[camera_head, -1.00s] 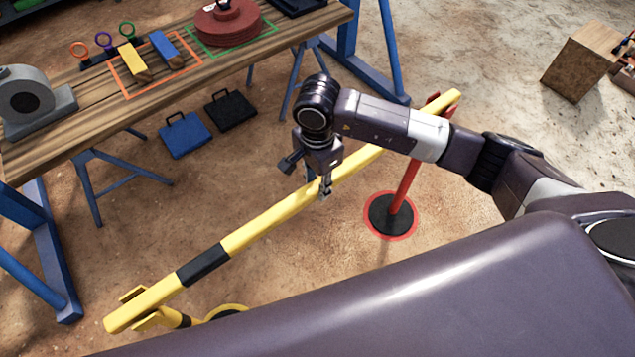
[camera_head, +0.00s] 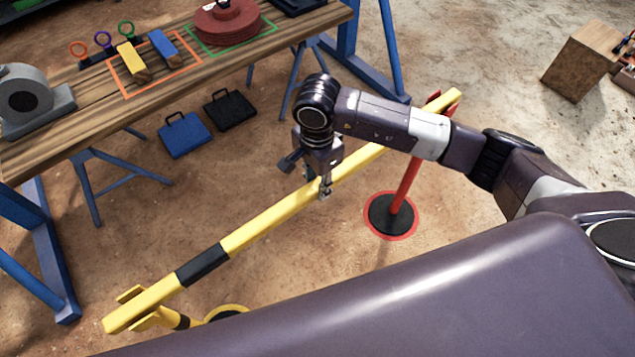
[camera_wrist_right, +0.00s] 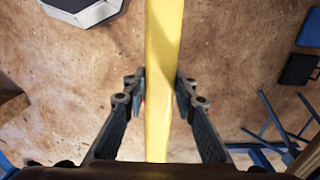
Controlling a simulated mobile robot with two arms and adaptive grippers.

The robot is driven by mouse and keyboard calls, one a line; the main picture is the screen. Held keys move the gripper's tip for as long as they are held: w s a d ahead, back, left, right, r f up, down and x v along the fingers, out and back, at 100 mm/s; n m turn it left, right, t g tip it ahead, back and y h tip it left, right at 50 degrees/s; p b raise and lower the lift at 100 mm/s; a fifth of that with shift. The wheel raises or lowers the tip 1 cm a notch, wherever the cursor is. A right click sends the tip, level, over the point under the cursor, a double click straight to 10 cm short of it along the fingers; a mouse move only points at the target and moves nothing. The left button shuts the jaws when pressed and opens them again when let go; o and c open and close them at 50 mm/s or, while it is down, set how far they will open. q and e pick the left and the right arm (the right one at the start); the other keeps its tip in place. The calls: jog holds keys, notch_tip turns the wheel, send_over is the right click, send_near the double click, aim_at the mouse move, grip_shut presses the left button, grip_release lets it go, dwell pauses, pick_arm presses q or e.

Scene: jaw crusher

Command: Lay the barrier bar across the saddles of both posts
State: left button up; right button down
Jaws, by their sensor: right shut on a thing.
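The yellow barrier bar (camera_head: 270,223) with a black band runs diagonally across the head view. Its near left end lies at the saddle of the yellow post (camera_head: 172,319). Its far right end lies at the saddle of the red post (camera_head: 405,185), which stands on a black base inside a red ring. Whether the bar is fully seated in either saddle I cannot tell. My right gripper (camera_head: 325,188) is shut on the bar between the posts. In the right wrist view the bar (camera_wrist_right: 163,60) passes between the fingers (camera_wrist_right: 160,92). My left gripper is not in view.
A wooden workbench (camera_head: 85,110) with blue legs stands at the upper left, holding blocks, rings and a red disc. A blue case (camera_head: 185,136) and a black case (camera_head: 230,109) lie on the floor beneath it. A wooden box (camera_head: 587,62) stands at the upper right.

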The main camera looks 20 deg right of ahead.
jog(key=c, duration=1.5)
grip_release()
notch_tip(320, 180, up, 11)
jog(key=p, duration=0.5)
jog(key=shift+p, duration=0.4)
dwell(0.6)
notch_tip(320, 180, up, 6)
jog(key=p, duration=0.2)
dwell(0.5)
